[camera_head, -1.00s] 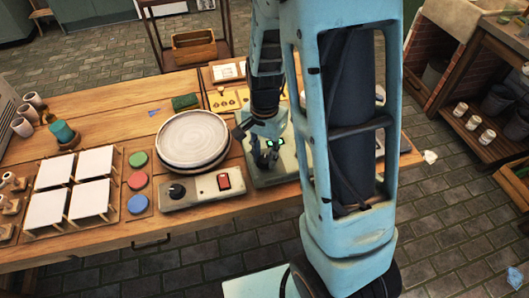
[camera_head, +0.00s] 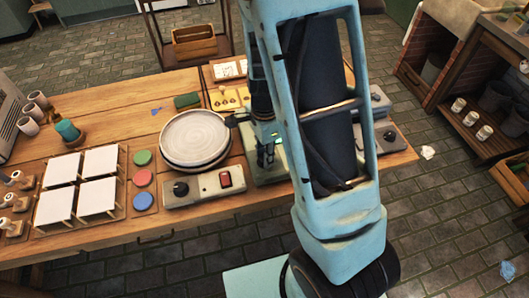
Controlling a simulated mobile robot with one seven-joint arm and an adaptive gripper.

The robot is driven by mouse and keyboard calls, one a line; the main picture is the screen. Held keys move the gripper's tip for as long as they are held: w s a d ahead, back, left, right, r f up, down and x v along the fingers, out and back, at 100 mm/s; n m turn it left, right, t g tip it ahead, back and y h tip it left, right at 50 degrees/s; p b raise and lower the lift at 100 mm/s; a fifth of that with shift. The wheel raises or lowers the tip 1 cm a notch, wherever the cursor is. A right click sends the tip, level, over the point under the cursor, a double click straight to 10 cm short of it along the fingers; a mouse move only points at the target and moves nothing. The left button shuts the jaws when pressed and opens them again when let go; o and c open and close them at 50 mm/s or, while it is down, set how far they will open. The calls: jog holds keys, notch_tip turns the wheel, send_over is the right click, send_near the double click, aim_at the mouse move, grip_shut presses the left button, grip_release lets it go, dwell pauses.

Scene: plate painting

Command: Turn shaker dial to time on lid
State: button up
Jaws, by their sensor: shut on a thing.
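The shaker (camera_head: 256,173) is a pale grey-green box on the table, right of the round plate. A small lit green display shows on it, partly covered by my arm. My gripper (camera_head: 266,160) points down over the shaker's front part. Its dark fingers are close together, shut on what appears to be the shaker dial. The dial itself is hidden behind the fingers, so its setting cannot be read. No lid with a readable time shows in this view.
A white plate (camera_head: 195,136) sits on a wheel whose control box (camera_head: 205,189) has a black knob and a red switch. Green, red and blue discs (camera_head: 143,179) and white tiles (camera_head: 98,164) lie left. Another knobbed device (camera_head: 389,137) stands right, beyond my arm.

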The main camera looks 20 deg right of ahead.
jog(key=shift+w, duration=0.1)
dwell(0.3)
jog(key=o, duration=1.2)
jog(key=shift+c, duration=0.2)
jog(key=shift+r, duration=0.15)
notch_tip(320, 180, up, 12)
